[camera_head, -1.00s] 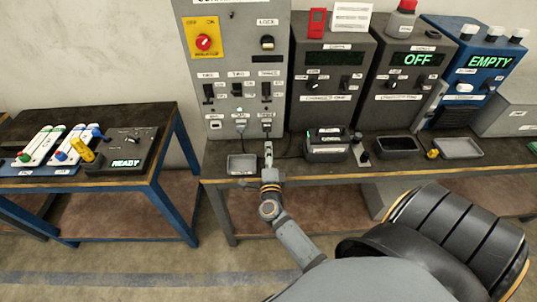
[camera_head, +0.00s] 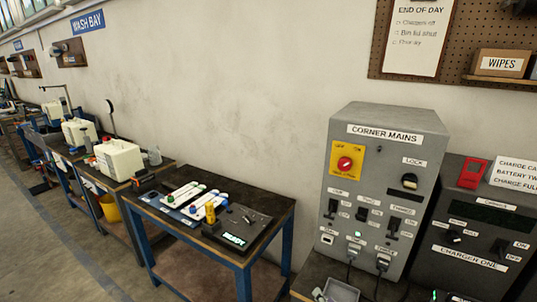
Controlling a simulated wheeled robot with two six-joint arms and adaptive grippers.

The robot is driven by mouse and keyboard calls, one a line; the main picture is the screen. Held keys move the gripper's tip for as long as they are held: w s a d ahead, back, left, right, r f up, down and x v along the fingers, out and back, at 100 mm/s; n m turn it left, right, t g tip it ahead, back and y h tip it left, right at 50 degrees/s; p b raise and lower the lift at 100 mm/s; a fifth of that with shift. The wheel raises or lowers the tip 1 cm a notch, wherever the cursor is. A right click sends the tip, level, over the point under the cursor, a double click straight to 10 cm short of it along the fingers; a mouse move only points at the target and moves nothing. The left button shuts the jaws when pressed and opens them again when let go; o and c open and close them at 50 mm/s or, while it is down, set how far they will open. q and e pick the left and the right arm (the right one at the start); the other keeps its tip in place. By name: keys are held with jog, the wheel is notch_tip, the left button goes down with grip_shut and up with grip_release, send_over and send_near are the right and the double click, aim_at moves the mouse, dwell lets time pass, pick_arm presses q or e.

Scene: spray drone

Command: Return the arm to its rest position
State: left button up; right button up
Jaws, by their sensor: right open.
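Only a small grey tip of my right gripper (camera_head: 319,295) shows at the bottom edge of the head view, at the left side of a small grey tray (camera_head: 342,290). It is open, and I see nothing held in it. The rest of my right arm is out of the picture. My left gripper is not in view. The grey corner mains cabinet (camera_head: 395,145) stands behind and to the right, with two plugs and their cables in its lower sockets.
Charger one (camera_head: 475,235) stands right of the cabinet. Further benches with white tanks (camera_head: 120,158) line the wall. Floor at lower left is clear.

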jog(key=s+d+f+n+g+h, duration=0.2)
jog(key=s+d+n+g+h, duration=0.15)
jog(key=s+g, duration=0.45)
jog(key=s+d+f+n+g+h, duration=0.2)
jog(key=s+d+f+n+g, duration=0.15)
jog(key=s, duration=0.75)
notch_tip(320, 180, down, 24)
jog(key=s+d, duration=0.2)
jog(key=d, duration=0.1)
jog(key=s+d+f+g, duration=0.1)
jog(key=s+f, duration=1.6)
jog(key=s, duration=0.2)
jog(key=shift+f+g, duration=0.35)
jog(key=shift+d+y, duration=0.1)
jog(key=shift+y, duration=0.15)
